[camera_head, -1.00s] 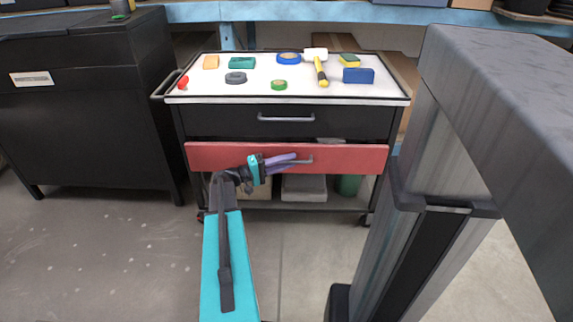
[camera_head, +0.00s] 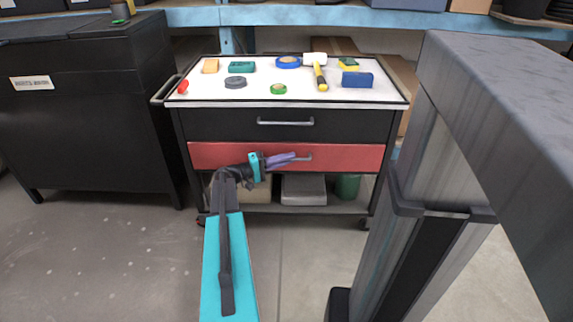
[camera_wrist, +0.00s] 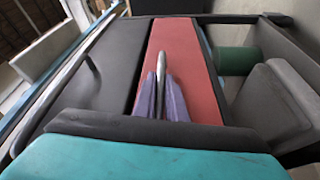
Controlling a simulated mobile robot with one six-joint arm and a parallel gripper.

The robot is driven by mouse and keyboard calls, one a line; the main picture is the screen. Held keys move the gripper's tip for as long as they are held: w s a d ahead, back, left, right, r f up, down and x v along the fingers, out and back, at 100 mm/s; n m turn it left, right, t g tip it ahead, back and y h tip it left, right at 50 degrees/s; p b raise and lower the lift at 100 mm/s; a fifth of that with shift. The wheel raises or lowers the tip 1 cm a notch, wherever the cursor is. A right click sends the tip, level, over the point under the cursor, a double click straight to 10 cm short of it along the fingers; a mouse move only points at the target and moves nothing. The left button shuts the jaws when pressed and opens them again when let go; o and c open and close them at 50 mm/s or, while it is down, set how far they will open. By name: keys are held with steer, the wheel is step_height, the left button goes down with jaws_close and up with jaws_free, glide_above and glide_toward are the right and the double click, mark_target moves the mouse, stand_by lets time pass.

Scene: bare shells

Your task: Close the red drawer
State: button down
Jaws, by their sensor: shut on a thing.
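The red drawer (camera_head: 345,158) is the lower drawer of a black tool cart. Its front now sits about level with the black drawer above it, with no clear gap showing in the head view. My gripper (camera_head: 297,158) reaches in from the left, in front of the drawer. Its purple fingers are shut on the drawer's grey handle. In the wrist view the red front (camera_wrist: 176,45) runs up the middle, and the handle (camera_wrist: 162,66) lies between my gripper's fingers (camera_wrist: 162,88).
The cart's white top (camera_head: 205,92) carries a mallet (camera_head: 318,72), tape rolls and several small blocks. The black upper drawer (camera_head: 350,124) is shut. A grey box (camera_head: 303,190) and a green bin (camera_head: 347,186) stand on the bottom shelf. A black cabinet (camera_head: 90,130) stands left.

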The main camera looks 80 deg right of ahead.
steer(key=shift+d, duration=0.3)
steer(key=c, duration=1.8)
jaws_free()
steer(key=shift+w+a, duration=0.1)
steer(key=p+v, duration=0.3)
steer(key=v, duration=1)
steer(key=shift+w+a, duration=0.15)
steer(key=shift+w, duration=0.1)
steer(key=shift+w, duration=0.1)
